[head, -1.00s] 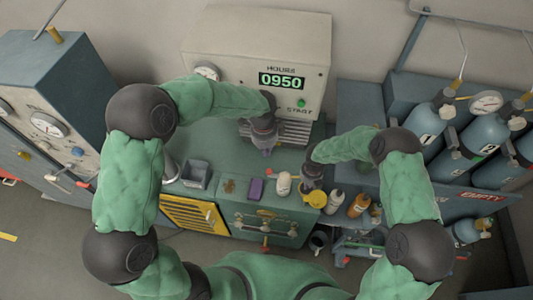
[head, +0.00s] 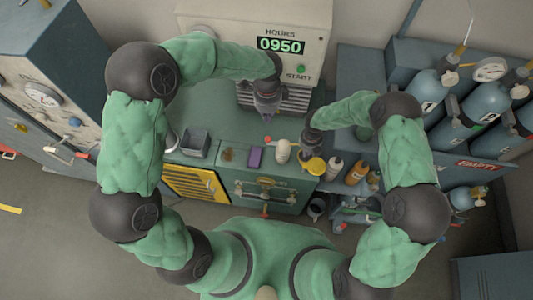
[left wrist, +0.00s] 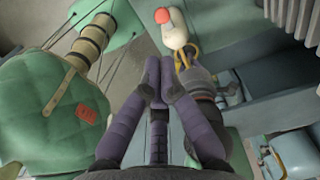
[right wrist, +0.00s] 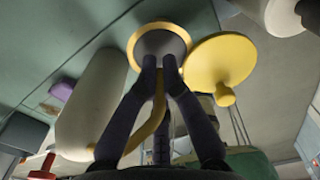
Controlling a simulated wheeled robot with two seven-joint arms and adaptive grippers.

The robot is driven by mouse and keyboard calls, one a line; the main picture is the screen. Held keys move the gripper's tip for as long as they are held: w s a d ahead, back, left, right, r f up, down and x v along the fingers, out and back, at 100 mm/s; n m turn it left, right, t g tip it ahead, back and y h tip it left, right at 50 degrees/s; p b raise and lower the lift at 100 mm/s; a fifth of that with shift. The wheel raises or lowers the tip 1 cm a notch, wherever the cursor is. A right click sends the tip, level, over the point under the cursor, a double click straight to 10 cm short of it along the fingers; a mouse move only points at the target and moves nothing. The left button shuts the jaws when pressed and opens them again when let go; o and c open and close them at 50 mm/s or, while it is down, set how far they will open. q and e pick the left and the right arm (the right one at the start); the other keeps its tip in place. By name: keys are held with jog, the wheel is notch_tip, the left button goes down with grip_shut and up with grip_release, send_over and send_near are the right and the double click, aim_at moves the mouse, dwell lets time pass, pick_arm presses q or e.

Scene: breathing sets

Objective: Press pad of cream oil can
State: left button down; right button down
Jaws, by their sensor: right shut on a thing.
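The cream oil can (head: 282,152) stands on the green bench top, with a small red pad (head: 268,139) at its left. It also shows in the left wrist view (left wrist: 176,30), with a yellow handle (left wrist: 187,56) beside it, and as a cream cylinder in the right wrist view (right wrist: 95,105). My right gripper (head: 309,150) is at the can's right side, shut on its yellow handle; the fingers partly hide the grip. My left gripper (head: 266,117) is shut and empty, above the bench behind the can and apart from it, pointing down.
A yellow round piece (head: 314,165) lies right of the can, close to my right gripper. Bottles (head: 357,172) stand at the right. The machine with the HOURS display (head: 281,45) rises behind.

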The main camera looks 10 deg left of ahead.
aim_at(268, 142)
pick_arm(q)
jog(key=shift+d+r+y, duration=0.3)
jog(key=shift+d+r, duration=0.25)
jog(key=f, duration=1.4)
jog(key=shift+s+a, duration=0.1)
jog(key=shift+a, duration=0.2)
notch_tip(268, 142, down, 2)
jog(key=shift+s+f, duration=0.1)
jog(key=shift+f, duration=0.1)
jog(key=shift+s+f, duration=0.1)
jog(key=shift+s, duration=0.05)
pick_arm(e)
jog(key=shift+s, duration=0.1)
pick_arm(q)
jog(key=shift+s, duration=0.1)
notch_tip(268, 142, up, 15)
jog(key=w, duration=0.1)
jog(key=shift+d+f, duration=0.2)
jog(key=shift+d, duration=0.05)
